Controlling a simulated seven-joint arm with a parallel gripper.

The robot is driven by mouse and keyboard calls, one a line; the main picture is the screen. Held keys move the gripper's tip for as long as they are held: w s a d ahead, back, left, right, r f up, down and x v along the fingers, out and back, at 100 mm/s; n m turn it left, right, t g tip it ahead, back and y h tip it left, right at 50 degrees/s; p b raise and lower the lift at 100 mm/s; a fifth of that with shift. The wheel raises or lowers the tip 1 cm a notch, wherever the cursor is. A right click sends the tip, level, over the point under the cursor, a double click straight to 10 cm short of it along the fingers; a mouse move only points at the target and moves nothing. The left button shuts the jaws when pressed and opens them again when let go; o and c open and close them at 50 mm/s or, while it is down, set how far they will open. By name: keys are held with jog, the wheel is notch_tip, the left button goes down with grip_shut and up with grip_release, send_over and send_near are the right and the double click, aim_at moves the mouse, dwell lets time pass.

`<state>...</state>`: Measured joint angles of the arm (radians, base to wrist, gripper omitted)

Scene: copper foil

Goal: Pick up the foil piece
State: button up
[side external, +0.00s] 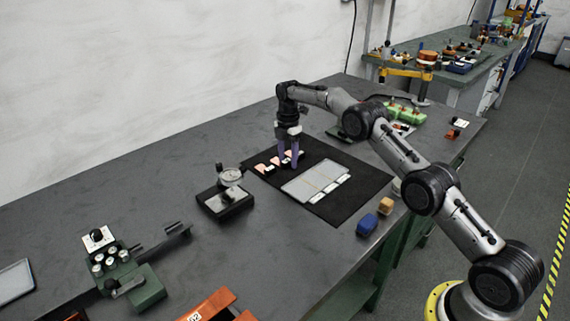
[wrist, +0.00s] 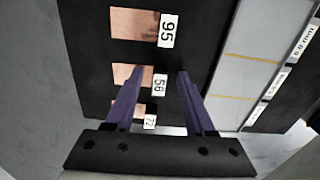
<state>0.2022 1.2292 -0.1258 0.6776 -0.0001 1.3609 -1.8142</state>
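Several copper foil pieces with white number labels lie in a row on a black mat (side external: 345,208). In the wrist view, the foil piece labelled 95 (wrist: 133,24) is at the top, the piece labelled 56 (wrist: 123,76) is in the middle, and one with a label that seems to read 72 (wrist: 120,107) is lower and partly hidden. My gripper (wrist: 160,74) is open, its two purple fingers either side of the 56 label. In the side view, my gripper (side external: 288,167) points down over the foil row. I cannot tell its exact height above the mat.
A grey sorting tray (side external: 313,180) with labelled sections lies right of the foil on the mat. A dial gauge stand (side external: 228,190) stands left of the mat. A blue block (side external: 367,225) and a wooden block (side external: 386,206) sit near the table's front edge.

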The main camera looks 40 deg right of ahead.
grip_shut()
jog(key=shift+r, duration=0.1)
